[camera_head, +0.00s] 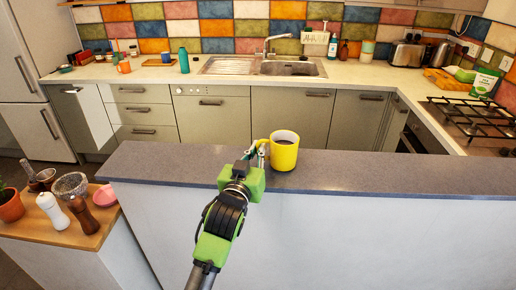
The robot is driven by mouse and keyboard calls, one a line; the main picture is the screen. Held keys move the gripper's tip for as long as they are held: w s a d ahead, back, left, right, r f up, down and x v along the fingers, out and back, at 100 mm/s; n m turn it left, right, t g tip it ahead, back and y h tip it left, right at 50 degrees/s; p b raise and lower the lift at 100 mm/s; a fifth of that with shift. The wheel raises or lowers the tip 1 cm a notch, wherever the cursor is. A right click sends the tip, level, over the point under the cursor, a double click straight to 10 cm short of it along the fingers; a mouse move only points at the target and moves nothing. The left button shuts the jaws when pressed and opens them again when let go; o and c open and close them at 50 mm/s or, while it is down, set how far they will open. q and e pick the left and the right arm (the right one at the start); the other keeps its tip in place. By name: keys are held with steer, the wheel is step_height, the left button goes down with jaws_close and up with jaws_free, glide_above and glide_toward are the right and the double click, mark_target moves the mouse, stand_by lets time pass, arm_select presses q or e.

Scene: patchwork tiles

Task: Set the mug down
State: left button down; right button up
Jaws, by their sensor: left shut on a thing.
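My right gripper is not in view.
The ledge is clear on both sides of the mug. A lower wooden top (62,232) at left holds a white pepper mill (52,211), a brown mill (83,216) and a pink bowl (104,195). The sink (288,68) and hob (474,118) are farther back.

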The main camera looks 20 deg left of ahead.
arm_select(q)
steer(key=shift+f, duration=0.1)
steer(key=shift+f, duration=0.1)
steer(key=c, duration=2.3)
jaws_free()
steer(key=shift+f, duration=0.15)
steer(key=shift+c, duration=0.2)
steer(key=shift+o, duration=0.6)
steer(key=shift+s, duration=0.1)
